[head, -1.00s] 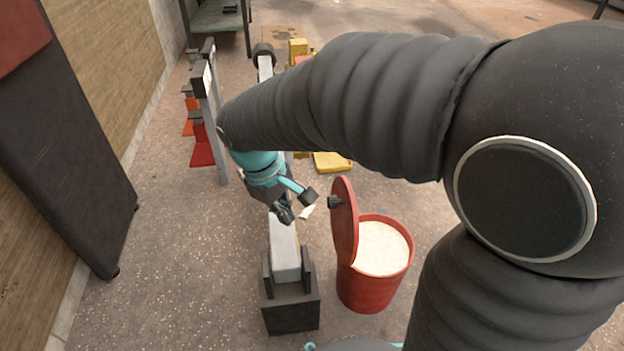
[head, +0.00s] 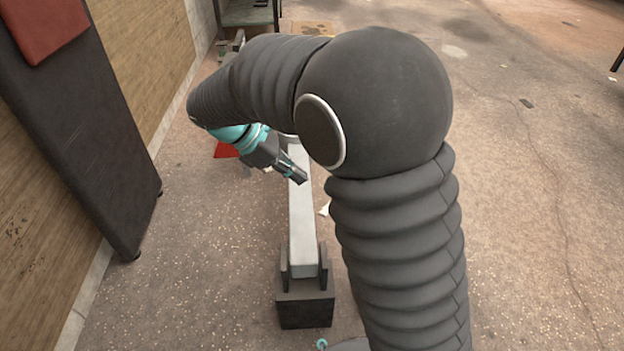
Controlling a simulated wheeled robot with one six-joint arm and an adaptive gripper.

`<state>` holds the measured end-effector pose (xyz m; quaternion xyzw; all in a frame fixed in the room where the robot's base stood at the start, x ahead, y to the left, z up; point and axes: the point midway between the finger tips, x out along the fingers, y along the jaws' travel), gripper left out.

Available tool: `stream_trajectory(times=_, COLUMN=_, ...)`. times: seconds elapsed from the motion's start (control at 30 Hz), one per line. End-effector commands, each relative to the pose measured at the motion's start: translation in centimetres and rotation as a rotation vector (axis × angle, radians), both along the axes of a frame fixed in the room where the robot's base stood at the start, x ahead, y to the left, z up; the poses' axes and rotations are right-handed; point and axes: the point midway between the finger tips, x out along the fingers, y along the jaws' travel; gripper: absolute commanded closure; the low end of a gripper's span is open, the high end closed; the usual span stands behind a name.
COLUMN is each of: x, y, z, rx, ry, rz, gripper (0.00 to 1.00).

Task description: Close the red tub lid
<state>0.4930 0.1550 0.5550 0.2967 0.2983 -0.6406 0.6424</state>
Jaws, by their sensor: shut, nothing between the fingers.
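The red tub and its lid do not show in the head view; my dark ribbed arm covers much of the floor right of the grey beam. My gripper (head: 300,178) is shut and empty. Its dark fingers point down and to the right, over or beside the far half of the grey beam (head: 302,225). I cannot tell whether they touch the beam.
The beam runs away from a dark block stand (head: 305,308) at the front. A dark panel (head: 85,130) leans near the wall at left. A small red piece (head: 226,151) shows beneath my arm.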

Motion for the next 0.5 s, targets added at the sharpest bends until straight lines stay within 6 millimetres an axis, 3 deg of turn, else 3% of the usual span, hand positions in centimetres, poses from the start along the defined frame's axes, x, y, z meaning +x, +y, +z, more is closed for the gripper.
stream_trajectory(times=0.5, x=-0.1, y=-6.3, z=-6.9, rx=0.001, ry=-0.002, rz=-0.007, gripper=1.00)
